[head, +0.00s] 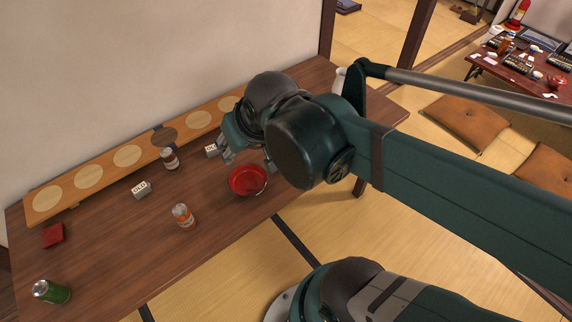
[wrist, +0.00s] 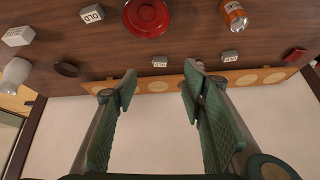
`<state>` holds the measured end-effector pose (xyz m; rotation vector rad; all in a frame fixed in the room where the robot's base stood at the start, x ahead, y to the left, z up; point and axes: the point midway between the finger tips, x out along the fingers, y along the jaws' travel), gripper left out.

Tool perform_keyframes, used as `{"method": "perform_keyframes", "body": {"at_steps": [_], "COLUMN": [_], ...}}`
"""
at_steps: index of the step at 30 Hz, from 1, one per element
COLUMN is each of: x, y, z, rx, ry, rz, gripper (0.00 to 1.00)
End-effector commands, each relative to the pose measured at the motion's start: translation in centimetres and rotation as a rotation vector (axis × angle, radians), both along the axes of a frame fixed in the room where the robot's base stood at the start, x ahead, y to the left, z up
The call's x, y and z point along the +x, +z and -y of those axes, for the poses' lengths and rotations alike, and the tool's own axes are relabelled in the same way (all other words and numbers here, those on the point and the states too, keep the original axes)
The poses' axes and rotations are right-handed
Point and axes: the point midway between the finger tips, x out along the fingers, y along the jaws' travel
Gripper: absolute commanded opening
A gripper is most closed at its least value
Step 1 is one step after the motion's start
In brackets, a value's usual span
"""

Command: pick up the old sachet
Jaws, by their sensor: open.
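No thing is clearly recognisable as a sachet. Small white blocks lettered OLD lie on the brown table; in the head view one (head: 141,189) is left of centre and another (head: 212,149) is beside my gripper. The wrist view shows several, including one (wrist: 160,61) between the finger lines, one (wrist: 229,56) to the right and one (wrist: 92,14) at the top. A small red flat item (head: 53,235) lies at the table's left; it also shows in the wrist view (wrist: 294,54). My gripper (head: 248,158) is open and empty above the table, its fingers (wrist: 157,85) apart.
A red bowl (head: 248,180) is close below my gripper. A wooden board with round pads (head: 88,177) runs along the wall. The table's front left is mostly clear.

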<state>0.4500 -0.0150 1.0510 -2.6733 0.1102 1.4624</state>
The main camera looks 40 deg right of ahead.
Motion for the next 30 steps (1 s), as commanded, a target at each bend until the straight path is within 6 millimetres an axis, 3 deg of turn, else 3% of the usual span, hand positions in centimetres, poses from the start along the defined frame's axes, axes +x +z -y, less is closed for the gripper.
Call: {"method": "perform_keyframes", "body": {"at_steps": [30], "x": [5.0], "y": [-7.4], "z": [9.0], "rx": [0.221], "ry": [-0.588], "rz": [-0.245], "gripper": [0.41]}}
